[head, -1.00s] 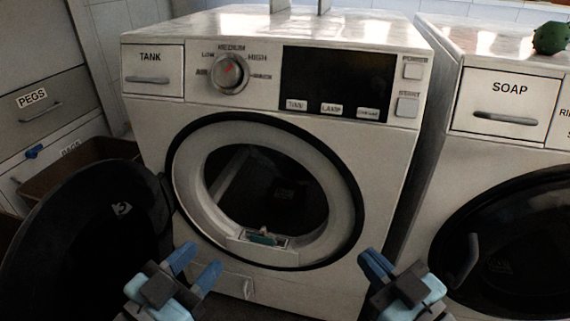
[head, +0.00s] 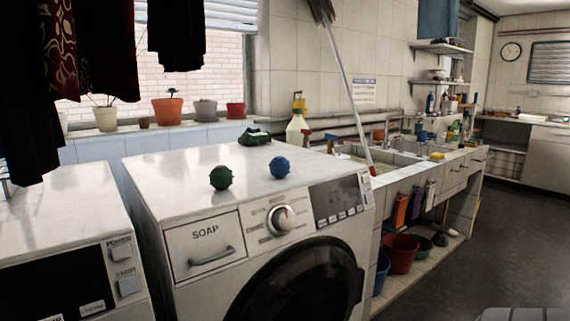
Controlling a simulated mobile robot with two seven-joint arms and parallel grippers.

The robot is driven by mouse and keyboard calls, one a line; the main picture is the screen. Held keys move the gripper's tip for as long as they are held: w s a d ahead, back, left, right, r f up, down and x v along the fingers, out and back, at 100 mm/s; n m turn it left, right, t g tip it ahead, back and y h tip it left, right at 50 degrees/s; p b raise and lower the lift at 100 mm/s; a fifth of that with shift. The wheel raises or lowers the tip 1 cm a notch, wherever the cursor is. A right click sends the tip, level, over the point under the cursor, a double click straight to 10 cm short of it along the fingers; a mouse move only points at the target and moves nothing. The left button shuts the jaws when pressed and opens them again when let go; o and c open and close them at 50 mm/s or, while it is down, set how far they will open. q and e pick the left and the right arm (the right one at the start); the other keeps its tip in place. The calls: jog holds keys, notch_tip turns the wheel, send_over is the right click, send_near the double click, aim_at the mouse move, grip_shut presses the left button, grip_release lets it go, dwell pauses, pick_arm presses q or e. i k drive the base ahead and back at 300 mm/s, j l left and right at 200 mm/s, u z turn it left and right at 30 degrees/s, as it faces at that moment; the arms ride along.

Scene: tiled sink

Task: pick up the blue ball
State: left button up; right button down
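The blue ball (head: 279,167) is small and knobbly and rests on the white top of the washing machine with the SOAP drawer (head: 205,246). A green ball (head: 221,177) of like size sits to its left, apart from it and nearer the front edge. Neither of my grippers shows in the head view now. Nothing is seen touching the blue ball.
A crumpled green cloth-like thing (head: 254,137) lies behind the balls. A spray bottle (head: 297,121) and a leaning mop or broom handle (head: 345,85) stand behind, right. The sink counter (head: 425,165) adjoins on the right. Open floor (head: 500,240) lies at lower right.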

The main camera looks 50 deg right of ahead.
aim_at(279, 166)
jog(key=z, duration=1.4)
